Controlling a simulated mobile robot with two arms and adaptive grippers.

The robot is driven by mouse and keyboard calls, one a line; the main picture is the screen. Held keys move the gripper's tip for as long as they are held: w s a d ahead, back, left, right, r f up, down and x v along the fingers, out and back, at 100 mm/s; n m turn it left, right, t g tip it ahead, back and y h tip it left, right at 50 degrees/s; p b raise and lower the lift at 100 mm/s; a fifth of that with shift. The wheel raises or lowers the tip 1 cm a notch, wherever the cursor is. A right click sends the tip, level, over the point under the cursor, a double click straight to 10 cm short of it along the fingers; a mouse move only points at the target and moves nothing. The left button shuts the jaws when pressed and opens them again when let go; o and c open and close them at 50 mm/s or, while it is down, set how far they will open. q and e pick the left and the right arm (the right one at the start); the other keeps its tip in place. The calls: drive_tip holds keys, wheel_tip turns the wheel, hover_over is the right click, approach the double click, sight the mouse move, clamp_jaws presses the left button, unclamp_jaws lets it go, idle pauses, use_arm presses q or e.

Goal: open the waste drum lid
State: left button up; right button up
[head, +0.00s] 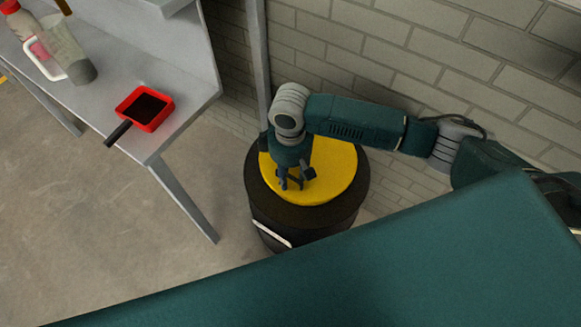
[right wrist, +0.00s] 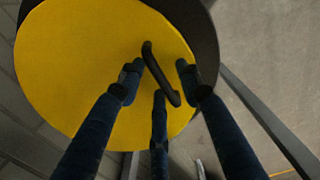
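The waste drum (head: 318,218) is black with a dark rim and stands on the floor by the brick wall. Its round yellow lid (head: 335,185) lies flat on top and also fills much of the right wrist view (right wrist: 75,65). My right gripper (head: 296,181) points down over the near left part of the lid. In the right wrist view its fingers (right wrist: 159,84) are spread apart, with the black bar handle (right wrist: 160,73) between them. I cannot tell whether any finger touches the handle. My left gripper is not in view.
A grey table (head: 185,105) stands left of the drum. A grey post (head: 258,60) rises behind the drum. Floor between table and drum is clear.

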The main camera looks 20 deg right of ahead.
drive_tip(key=shift+f, duration=0.15)
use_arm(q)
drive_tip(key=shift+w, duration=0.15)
use_arm(e)
clamp_jaws()
drive_tip(key=shift+g+y, duration=0.3)
drive_tip(key=shift+y, duration=0.1)
drive_tip(key=r+p, duration=0.3)
drive_tip(key=w+d+r+p, duration=0.1)
drive_tip(key=r+p, duration=0.1)
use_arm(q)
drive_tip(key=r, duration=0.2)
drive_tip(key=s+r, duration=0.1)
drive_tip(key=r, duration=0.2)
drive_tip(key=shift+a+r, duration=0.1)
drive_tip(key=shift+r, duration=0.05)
